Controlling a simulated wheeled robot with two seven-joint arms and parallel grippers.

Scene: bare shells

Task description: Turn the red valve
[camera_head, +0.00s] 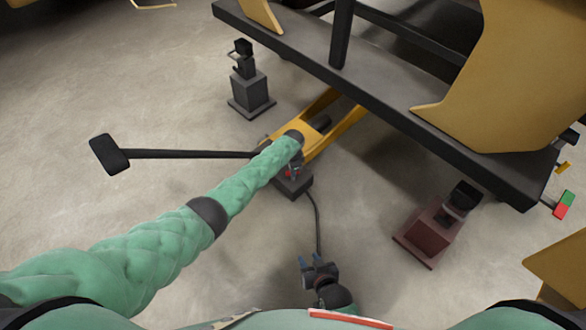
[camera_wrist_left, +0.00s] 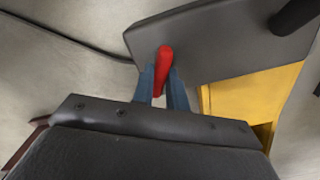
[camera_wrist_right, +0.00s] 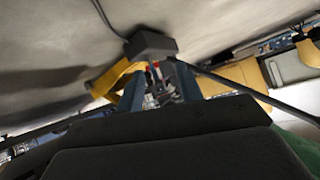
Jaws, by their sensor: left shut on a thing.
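The red valve (camera_wrist_left: 164,68) is a small red lever on a dark grey block (camera_wrist_left: 215,42). In the left wrist view it stands between the blue fingers of my left gripper (camera_wrist_left: 163,88), which is shut on it. The dark block (camera_head: 293,187) sits at the near end of a yellow jack (camera_head: 318,135). My right gripper (camera_head: 319,262) is open and empty, low in the head view, apart from the valve.
A black T-shaped handle (camera_head: 180,154) reaches left from the jack. A dark cable (camera_head: 317,220) runs from the block toward my right gripper. A grey stand (camera_head: 250,92) and a reddish stand (camera_head: 425,236) flank the jack. A dark frame (camera_head: 400,125) overhangs it.

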